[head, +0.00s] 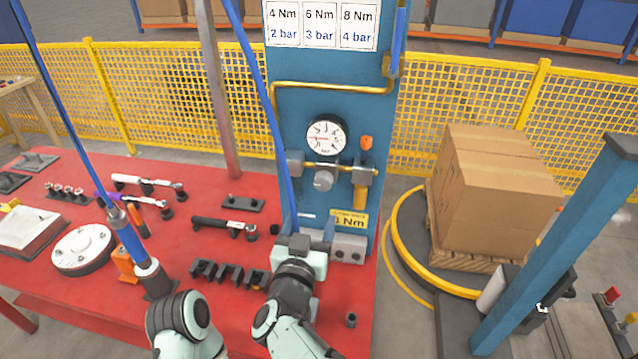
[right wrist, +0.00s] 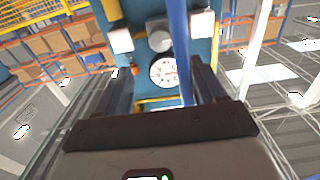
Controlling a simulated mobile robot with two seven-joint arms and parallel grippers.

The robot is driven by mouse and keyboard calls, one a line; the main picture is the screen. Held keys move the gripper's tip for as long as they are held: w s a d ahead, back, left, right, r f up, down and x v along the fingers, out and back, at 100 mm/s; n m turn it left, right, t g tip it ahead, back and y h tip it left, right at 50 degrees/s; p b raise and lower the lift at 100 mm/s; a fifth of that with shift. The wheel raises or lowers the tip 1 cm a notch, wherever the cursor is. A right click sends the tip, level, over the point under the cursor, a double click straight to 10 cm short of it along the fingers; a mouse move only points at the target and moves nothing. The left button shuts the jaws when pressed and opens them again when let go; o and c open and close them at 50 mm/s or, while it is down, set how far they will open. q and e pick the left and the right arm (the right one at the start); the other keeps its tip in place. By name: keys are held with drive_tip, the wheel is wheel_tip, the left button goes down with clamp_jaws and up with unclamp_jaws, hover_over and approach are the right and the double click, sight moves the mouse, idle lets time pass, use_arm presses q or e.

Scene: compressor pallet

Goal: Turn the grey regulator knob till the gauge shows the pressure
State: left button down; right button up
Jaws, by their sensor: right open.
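The grey regulator knob (head: 323,181) sits on the blue column, just below the round white gauge (head: 326,138). The gauge's red needle points to the left; its numbers are too small to read surely. In the right wrist view, the knob (right wrist: 158,36) and gauge (right wrist: 163,72) appear upside down, beyond the fingers. My right gripper (head: 298,242) is open and empty, below and slightly left of the knob and apart from it; its spread fingers also show in the right wrist view (right wrist: 162,67). My left arm enters at the bottom, but its gripper does not show.
A chart (head: 322,24) pairs 4, 6 and 8 Nm with 2, 3 and 4 bar. A yellow sign (head: 349,220) ends in "Nm", its digit unclear. A blue hose (head: 268,100) hangs left of the gauge. Tools cover the red table (head: 215,170). An orange-topped valve (head: 366,143) stands right.

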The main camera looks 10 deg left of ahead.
sight(323, 186)
drive_tip(key=w+p, duration=0.2)
drive_tip(key=w, duration=1)
use_arm(q)
drive_tip(key=w+r, duration=0.2)
drive_tip(key=r, duration=0.1)
use_arm(e)
drive_tip(key=c, duration=1.1)
use_arm(q)
drive_tip(key=shift+f, duration=0.15)
use_arm(e)
drive_tip(key=shift+o, duration=0.2)
